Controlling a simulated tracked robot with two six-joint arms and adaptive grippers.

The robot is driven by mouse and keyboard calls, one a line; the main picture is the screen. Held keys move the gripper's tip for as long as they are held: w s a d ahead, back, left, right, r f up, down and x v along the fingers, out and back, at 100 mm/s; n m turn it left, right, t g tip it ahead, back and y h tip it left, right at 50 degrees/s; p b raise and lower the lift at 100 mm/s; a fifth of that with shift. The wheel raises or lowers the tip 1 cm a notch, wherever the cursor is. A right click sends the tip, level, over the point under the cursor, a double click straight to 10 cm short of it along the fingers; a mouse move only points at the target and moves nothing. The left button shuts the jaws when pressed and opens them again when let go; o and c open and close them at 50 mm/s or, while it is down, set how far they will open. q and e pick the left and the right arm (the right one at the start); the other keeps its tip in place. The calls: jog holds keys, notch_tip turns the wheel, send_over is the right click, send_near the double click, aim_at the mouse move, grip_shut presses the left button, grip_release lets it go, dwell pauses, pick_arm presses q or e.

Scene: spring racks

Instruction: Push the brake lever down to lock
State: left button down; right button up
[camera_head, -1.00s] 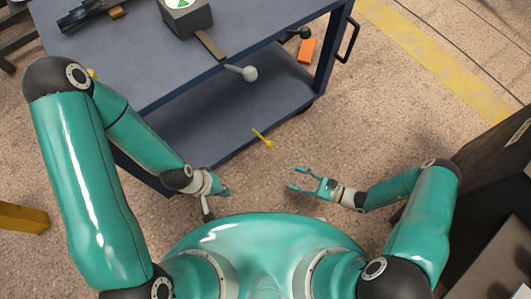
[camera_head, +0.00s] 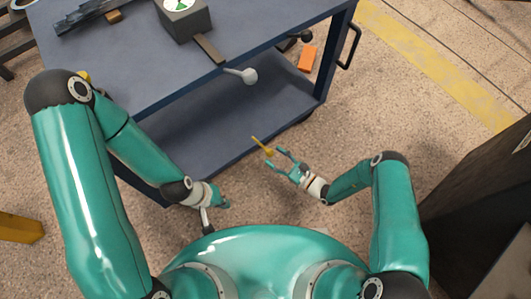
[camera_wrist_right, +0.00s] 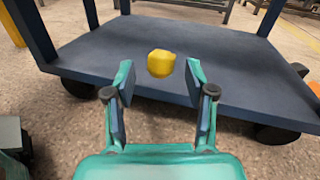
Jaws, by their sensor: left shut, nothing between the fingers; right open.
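A short yellow lever (camera_head: 260,145), the likely brake lever, stands out beside the front of the blue cart. Its rounded yellow knob (camera_wrist_right: 161,64) shows in the right wrist view, with the shaft hidden behind it. My right gripper (camera_head: 275,159) is open, with its fingers close to the knob end in the head view. In the right wrist view the knob appears between and just beyond the two fingertips, with gaps on both sides. My left gripper (camera_head: 224,202) is shut and empty, low at the left near the cart's front corner.
The blue cart (camera_head: 130,75) carries a dark box (camera_head: 187,25). A grey-knobbed lever (camera_head: 242,75) sticks out over its front edge. An orange block (camera_head: 307,58) lies near its right side. A dark cabinet (camera_head: 475,180) stands at the right. Open floor lies between.

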aim_at(263, 146)
jog(key=shift+x, duration=1.5)
jog(key=shift+c, duration=0.2)
grip_shut()
